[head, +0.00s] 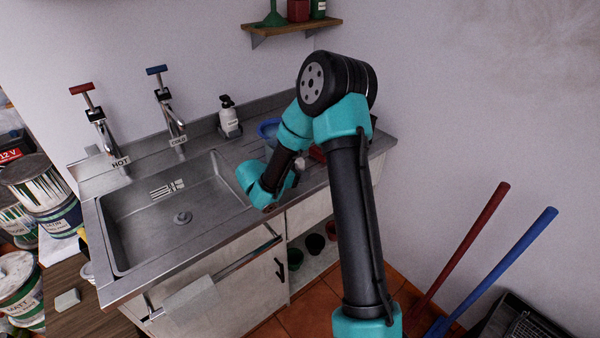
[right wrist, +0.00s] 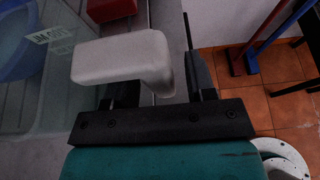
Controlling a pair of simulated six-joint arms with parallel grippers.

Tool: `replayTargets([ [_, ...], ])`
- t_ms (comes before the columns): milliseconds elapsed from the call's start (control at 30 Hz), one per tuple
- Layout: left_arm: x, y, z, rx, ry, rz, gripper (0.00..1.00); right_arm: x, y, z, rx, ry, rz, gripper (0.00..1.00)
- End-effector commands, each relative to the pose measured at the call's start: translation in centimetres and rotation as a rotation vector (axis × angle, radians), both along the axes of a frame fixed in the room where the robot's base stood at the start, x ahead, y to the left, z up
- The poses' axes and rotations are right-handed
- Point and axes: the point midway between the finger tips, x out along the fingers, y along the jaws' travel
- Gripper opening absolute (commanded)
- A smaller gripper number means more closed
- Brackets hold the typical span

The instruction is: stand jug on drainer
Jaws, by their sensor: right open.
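The jug (right wrist: 45,75) is a clear, greenish vessel with a printed label, at the left of the right wrist view. A thick white handle (right wrist: 120,57) sticks out from it towards my right gripper. My right gripper (right wrist: 162,85) is open, its two dark fingers on either side of the handle's outer end; I cannot tell whether they touch it. In the head view my right gripper (head: 289,184) is low over the counter right of the sink, and my arm hides most of the jug. The steel drainer (head: 238,150) is mostly hidden too. My left gripper is not in view.
The sink (head: 140,225) lies left of my arm, with two taps behind it. A soap bottle (head: 229,116) and a blue basin (head: 268,129) stand at the back. A red thing (head: 318,153) is close by the gripper. A towel rail (head: 240,262) runs along the front.

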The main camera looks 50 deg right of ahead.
Motion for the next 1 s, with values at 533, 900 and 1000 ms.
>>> replayTargets([
  [533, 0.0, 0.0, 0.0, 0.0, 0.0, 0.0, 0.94, 1.1, 7.9, 3.3, 0.0, -0.002, 0.005, 0.51],
  [900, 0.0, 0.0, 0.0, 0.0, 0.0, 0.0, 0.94, 1.3, 10.4, 4.3, -0.001, 0.0, 0.001, 0.51],
  [1000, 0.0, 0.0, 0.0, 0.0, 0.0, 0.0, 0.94, 1.3, 10.4, 4.3, -0.001, 0.0, 0.0, 0.51],
])
